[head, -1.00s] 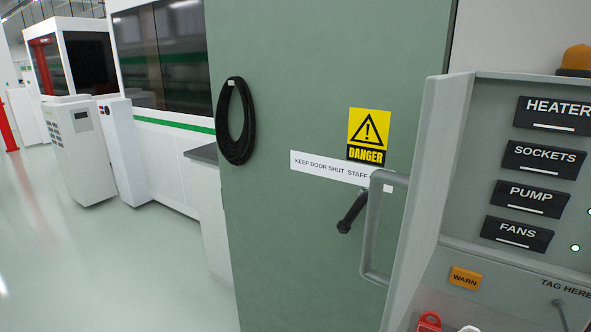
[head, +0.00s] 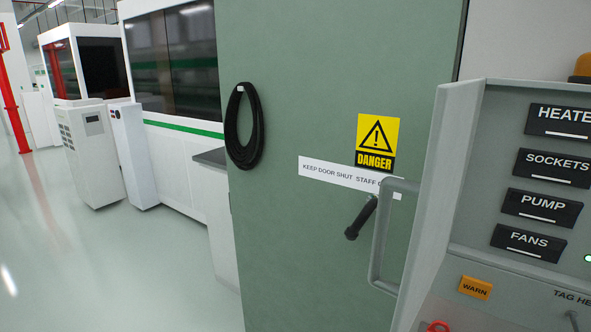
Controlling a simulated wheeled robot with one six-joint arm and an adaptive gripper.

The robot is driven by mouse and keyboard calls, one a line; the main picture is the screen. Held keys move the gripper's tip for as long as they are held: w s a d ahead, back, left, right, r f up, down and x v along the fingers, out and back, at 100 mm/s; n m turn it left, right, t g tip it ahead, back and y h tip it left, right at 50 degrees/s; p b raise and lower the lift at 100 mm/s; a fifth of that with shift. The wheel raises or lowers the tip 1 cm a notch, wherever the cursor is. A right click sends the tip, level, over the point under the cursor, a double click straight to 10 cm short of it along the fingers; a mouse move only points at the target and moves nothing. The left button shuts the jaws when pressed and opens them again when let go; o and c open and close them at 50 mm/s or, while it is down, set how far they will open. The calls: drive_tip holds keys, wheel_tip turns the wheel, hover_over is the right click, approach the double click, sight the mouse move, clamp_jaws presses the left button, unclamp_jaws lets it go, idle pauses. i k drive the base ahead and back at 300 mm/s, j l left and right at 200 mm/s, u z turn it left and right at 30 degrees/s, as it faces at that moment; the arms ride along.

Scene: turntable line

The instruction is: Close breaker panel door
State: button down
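A large flat green door (head: 300,240) fills the middle of the head view. It bears a yellow danger sign (head: 377,140), a white "keep door shut" label (head: 335,174) and a black lever handle (head: 358,221), which is tilted. A grey panel (head: 462,215) with labelled breaker switches, such as pump (head: 541,206) and fans (head: 529,241), stands in front at the right. A grey bar handle (head: 376,245) juts from its left side and covers part of the green door. I cannot tell how far the green door stands open. My gripper is not in view.
A black cable coil (head: 243,126) hangs on the green door. White machines (head: 92,150) and a counter (head: 211,158) stand behind at the left. The pale floor (head: 110,265) at the lower left is clear. An orange lamp (head: 580,68) tops the panel.

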sight(457, 107)
drive_tip(key=i+j+z, duration=0.1)
drive_tip(key=i, duration=0.95)
